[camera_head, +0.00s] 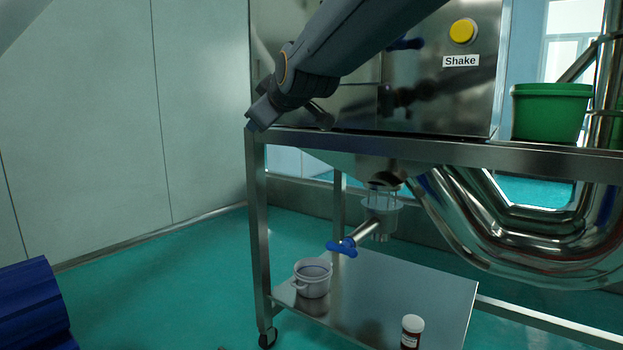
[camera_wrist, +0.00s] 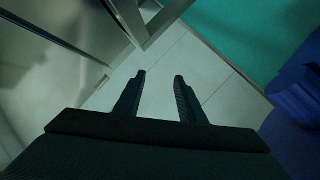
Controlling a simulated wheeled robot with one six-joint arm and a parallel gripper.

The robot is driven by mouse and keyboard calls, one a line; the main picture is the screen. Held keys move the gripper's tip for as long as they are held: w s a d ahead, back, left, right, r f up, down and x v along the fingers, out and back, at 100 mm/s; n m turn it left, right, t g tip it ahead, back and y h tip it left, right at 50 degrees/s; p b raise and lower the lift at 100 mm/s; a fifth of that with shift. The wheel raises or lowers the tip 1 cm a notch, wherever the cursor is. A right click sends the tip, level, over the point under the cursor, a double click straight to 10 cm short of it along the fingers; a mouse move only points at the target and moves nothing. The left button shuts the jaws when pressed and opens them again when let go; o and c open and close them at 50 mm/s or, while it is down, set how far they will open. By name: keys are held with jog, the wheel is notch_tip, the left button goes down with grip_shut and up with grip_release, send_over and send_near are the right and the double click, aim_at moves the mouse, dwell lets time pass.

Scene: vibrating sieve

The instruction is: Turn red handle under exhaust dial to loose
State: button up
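No red handle and no exhaust dial show in either view. The handle in sight is blue (camera_head: 341,247), on a pipe below the steel machine (camera_head: 440,100) in the head view. My gripper (camera_head: 256,118) is in front of the machine's upper left edge, above and left of the blue handle. In the wrist view my gripper (camera_wrist: 159,75) has its two fingers apart with nothing between them. It points at pale wall panels and the frame's corner.
A yellow button (camera_head: 463,31) sits above a "Shake" label (camera_head: 461,61). A green bucket (camera_head: 551,111) stands on the steel frame. A white pot (camera_head: 312,279) and a small jar (camera_head: 412,331) stand on the lower shelf (camera_head: 375,297). A blue object (camera_head: 30,305) is at lower left. Green floor (camera_head: 170,280) is clear.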

jog(key=s+a+f+m+g+h, duration=0.1)
jog(key=s+f+g, duration=0.1)
jog(key=s+f, duration=0.45)
jog(key=s+f+m+g, duration=0.1)
jog(key=s+f+g, duration=0.25)
jog(key=f, duration=0.55)
jog(key=s+d+f+m+g+h, duration=0.1)
jog(key=s+d+f+m+g, duration=0.2)
jog(key=s+f, duration=0.55)
jog(key=s+d+f+g+h, duration=0.2)
jog(key=s+d+f, duration=0.3)
jog(key=s, duration=0.7)
jog(key=s+d+f+m+g+h, duration=0.1)
jog(key=s+d+f+m+g, duration=0.15)
jog(key=s+f, duration=0.7)
jog(key=d+r+m+p, duration=0.2)
jog(key=d+r+p, duration=0.8)
jog(key=r+p, duration=0.3)
jog(key=d+r+m+h+p, duration=0.1)
jog(key=d+r+m+p, duration=0.2)
jog(key=d+r+p, duration=0.7)
notch_tip(320, 180, up, 4)
jog(key=p, duration=0.7)
jog(key=shift+s+d, duration=0.3)
